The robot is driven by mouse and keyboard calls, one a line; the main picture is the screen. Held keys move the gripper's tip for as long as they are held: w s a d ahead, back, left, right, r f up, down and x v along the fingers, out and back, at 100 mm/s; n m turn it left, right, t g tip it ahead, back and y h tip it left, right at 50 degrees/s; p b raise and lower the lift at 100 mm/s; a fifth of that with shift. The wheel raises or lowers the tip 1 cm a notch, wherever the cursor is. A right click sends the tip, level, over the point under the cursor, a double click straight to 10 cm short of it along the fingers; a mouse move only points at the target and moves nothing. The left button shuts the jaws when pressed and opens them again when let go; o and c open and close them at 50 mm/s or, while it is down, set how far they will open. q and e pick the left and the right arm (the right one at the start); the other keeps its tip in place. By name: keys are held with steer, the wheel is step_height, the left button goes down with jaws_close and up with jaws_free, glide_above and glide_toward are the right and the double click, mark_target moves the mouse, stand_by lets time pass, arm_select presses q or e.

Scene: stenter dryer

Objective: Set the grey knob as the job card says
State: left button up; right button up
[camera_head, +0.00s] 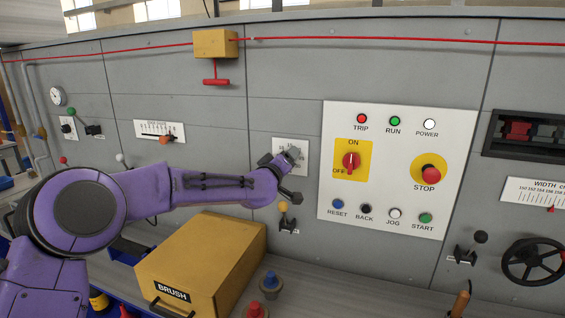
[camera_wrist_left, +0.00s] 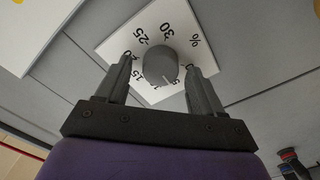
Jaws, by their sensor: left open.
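The grey knob (camera_wrist_left: 160,64) sits on a white dial plate (camera_wrist_left: 108,44) with printed numbers and a % sign. In the left wrist view a pale mark on the knob's edge points down and slightly right, near the 5; part of the scale is hidden by my fingers. My left gripper (camera_wrist_left: 158,76) is open, one finger on each side of the knob, with gaps visible between. In the head view the gripper (camera_head: 288,163) is at the dial plate (camera_head: 278,144) and covers much of it. No job card is legible in either view. My right gripper is not in view.
Right of the dial is a white control panel (camera_head: 396,235) with a red rotary switch (camera_head: 351,161), buttons and lamps. A yellow BRUSH box (camera_head: 205,262) stands below my left arm. A red pull cord (camera_head: 350,39) runs above. A black handwheel (camera_head: 533,262) is at far right.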

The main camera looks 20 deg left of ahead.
arm_select(q)
steer(key=s+b, duration=0.4)
steer(key=s, duration=0.6)
steer(key=shift+s+a, duration=0.2)
steer(key=shift+s, duration=0.05)
